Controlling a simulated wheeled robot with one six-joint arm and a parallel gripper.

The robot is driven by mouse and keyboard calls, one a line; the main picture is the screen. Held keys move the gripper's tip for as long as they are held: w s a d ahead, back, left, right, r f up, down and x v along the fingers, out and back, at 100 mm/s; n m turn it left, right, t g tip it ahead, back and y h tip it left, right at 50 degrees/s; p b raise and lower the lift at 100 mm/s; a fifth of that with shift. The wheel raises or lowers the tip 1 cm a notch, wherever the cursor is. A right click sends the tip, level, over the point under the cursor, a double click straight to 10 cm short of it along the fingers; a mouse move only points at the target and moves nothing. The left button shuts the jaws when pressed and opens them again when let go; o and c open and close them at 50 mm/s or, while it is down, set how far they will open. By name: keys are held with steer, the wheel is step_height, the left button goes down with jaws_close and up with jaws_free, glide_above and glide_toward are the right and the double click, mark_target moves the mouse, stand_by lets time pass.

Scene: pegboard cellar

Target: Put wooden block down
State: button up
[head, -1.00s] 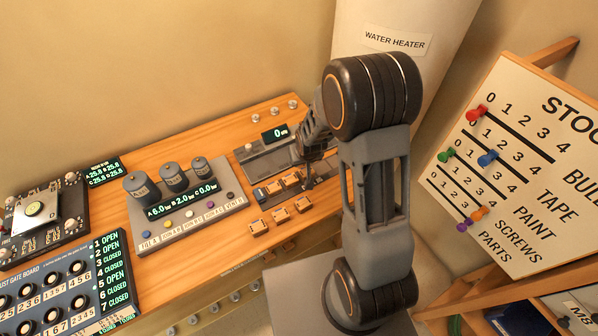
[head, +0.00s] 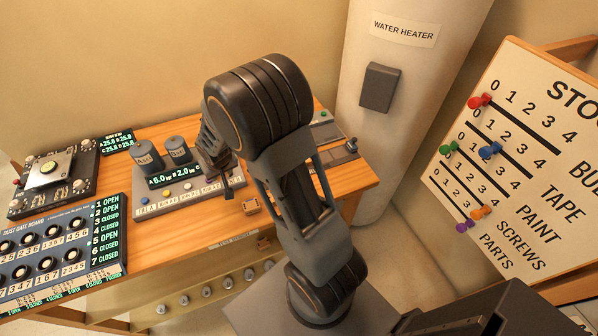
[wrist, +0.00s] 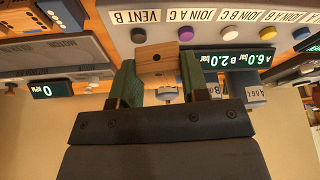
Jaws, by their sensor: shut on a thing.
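My gripper (wrist: 158,70) is shut on a wooden block (wrist: 156,56), a small tan piece with a dark round mark, between its two green fingers in the wrist view. In the head view my gripper (head: 227,174) is over the right part of the grey panel with cylinders (head: 160,204). The held block cannot be made out there, and my arm hides the third cylinder. The wrist view shows the panel's button row and "VENT B" label just beyond the block. Whether the block touches anything below is unclear.
The gate board (head: 75,245) stands left. My arm covers much of the bench's right side. A water heater (head: 420,80) stands behind.

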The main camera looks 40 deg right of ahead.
steer(key=shift+b+x, duration=0.8)
steer(key=shift+b, duration=0.05)
steer(key=d+m+b, duration=0.1)
steer(key=b, duration=0.2)
steer(key=shift+w+h, duration=0.15)
steer(key=shift+h, duration=0.15)
steer(key=d+m+b, duration=0.1)
steer(key=d+m, duration=0.1)
steer(key=d, duration=0.1)
steer(key=d+r+m+g+h+b, duration=0.1)
steer(key=d+m, duration=0.1)
steer(key=d, duration=0.2)
steer(key=d+r+m+h+b, duration=0.1)
steer(key=d+m, duration=0.2)
steer(key=d, duration=0.1)
steer(key=shift+s, duration=0.3)
steer(key=s+d+r+m+g+h, duration=0.2)
steer(key=s+d+r+m+g, duration=0.15)
steer(key=d+m, duration=0.55)
steer(key=m+g+p, duration=0.1)
steer(key=m+p, duration=0.2)
glide_toward(324, 158)
steer(key=shift+d+f, duration=0.75)
steer(key=shift+d, duration=0.15)
steer(key=shift+s+d+f+p, duration=0.1)
steer(key=shift+d+f+p, duration=0.15)
steer(key=shift+f+p, duration=0.1)
steer(key=shift+d+f, duration=0.15)
steer(key=shift+f, duration=1.55)
